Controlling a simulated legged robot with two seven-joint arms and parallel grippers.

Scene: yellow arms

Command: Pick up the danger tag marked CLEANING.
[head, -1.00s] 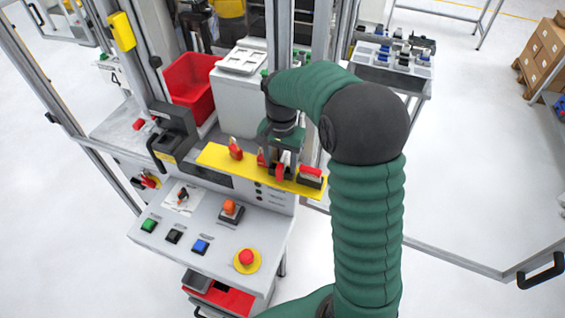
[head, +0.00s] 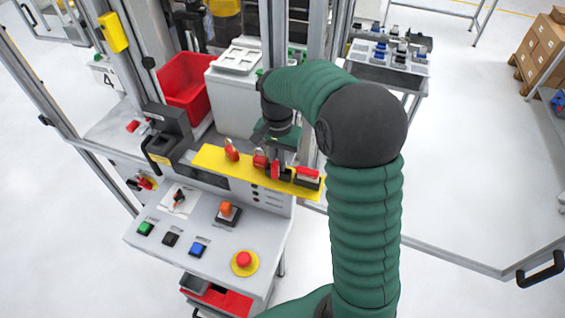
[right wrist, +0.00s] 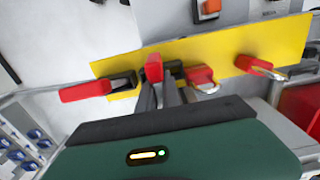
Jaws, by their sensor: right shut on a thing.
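Several red items stand along a yellow shelf strip (head: 208,156) on the front of the machine. My right gripper (head: 277,170) is down at this strip, shut on a small red tag (right wrist: 154,68). The tag shows between its fingertips in the right wrist view. Beside it are a red padlock (right wrist: 202,79) and another red padlock (right wrist: 258,66), which also shows in the head view (head: 232,150). A red-topped block (head: 307,174) sits at the strip's right end. No lettering on any tag is readable. My left gripper is not in view.
Below the strip is a sloped panel with green, black and blue buttons (head: 198,248) and a red emergency stop (head: 243,259). A red bin (head: 186,84) and a grey post (head: 279,40) stand behind. Open floor lies to the right.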

